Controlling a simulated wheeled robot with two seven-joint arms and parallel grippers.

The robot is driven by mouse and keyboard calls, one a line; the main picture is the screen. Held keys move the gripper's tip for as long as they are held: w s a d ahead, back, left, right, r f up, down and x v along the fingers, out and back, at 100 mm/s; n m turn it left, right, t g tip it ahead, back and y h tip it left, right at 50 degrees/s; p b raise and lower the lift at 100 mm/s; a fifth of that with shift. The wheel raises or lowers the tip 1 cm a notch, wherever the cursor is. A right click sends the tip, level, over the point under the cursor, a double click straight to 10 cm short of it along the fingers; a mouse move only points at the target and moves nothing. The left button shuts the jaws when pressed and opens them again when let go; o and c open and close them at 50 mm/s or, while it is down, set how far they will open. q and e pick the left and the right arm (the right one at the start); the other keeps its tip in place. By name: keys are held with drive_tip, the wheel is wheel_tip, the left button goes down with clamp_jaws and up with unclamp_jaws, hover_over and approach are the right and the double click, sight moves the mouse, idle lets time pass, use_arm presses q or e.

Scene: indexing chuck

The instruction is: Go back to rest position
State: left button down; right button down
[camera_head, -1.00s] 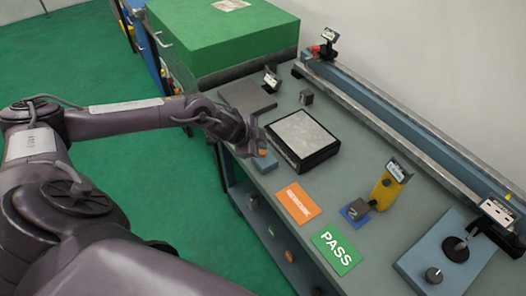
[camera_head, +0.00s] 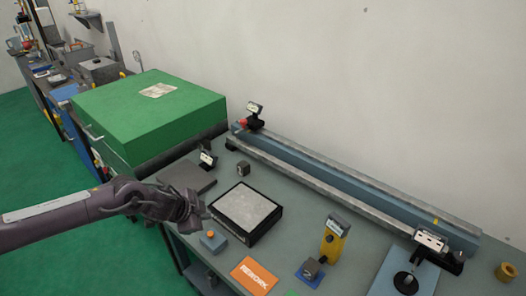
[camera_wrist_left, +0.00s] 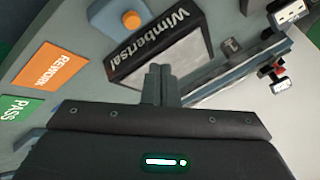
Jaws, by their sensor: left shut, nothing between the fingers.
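My left gripper (camera_head: 196,214) comes in from the left in the head view, above the front edge of the workbench (camera_head: 215,176). It hangs between a dark grey flat plate (camera_head: 187,178) and a black-framed block with a pale top (camera_head: 245,208). In the left wrist view its fingers (camera_wrist_left: 161,84) are together with nothing between them, in front of the block's lettered side (camera_wrist_left: 160,45). A small blue box with an orange button (camera_head: 211,239) is just right of the gripper. My right gripper is not in view.
An orange REWORK card (camera_head: 254,276) lies at the bench front. A yellow stand (camera_head: 331,243) and a blue unit with a black knob (camera_head: 405,281) are to the right. A long blue rail (camera_head: 340,183) runs along the back. A green-topped cabinet (camera_head: 150,110) stands left.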

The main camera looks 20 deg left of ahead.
use_arm(q)
drive_tip(key=s+d+r+n, duration=0.1)
drive_tip(key=s+d, duration=0.2)
drive_tip(key=d, duration=0.4)
drive_tip(key=s+d+r+n+t, duration=0.1)
drive_tip(key=s+d+n, duration=0.1)
drive_tip(key=d, duration=0.6)
drive_tip(key=s+d+r+n, duration=0.1)
drive_tip(key=s+d, duration=0.2)
drive_tip(key=d, duration=0.4)
drive_tip(key=s+a+f+n+g+y, duration=0.2)
drive_tip(key=s+a+n+g, duration=0.5)
drive_tip(key=s, duration=0.6)
wheel_tip(320, 180, down, 33)
drive_tip(key=s+a+m+t+b, duration=0.1)
drive_tip(key=b, duration=0.3)
drive_tip(key=s+a+f+b, duration=0.2)
drive_tip(key=s+f, duration=0.8)
drive_tip(key=f, duration=0.1)
drive_tip(key=s+a+f+g+b, duration=0.1)
drive_tip(key=s+f+b, duration=0.1)
drive_tip(key=s+f, duration=0.8)
wheel_tip(320, 180, down, 2)
drive_tip(key=shift+s+a+f, duration=0.15)
drive_tip(key=shift+s+a, duration=0.05)
drive_tip(key=shift+a, duration=0.15)
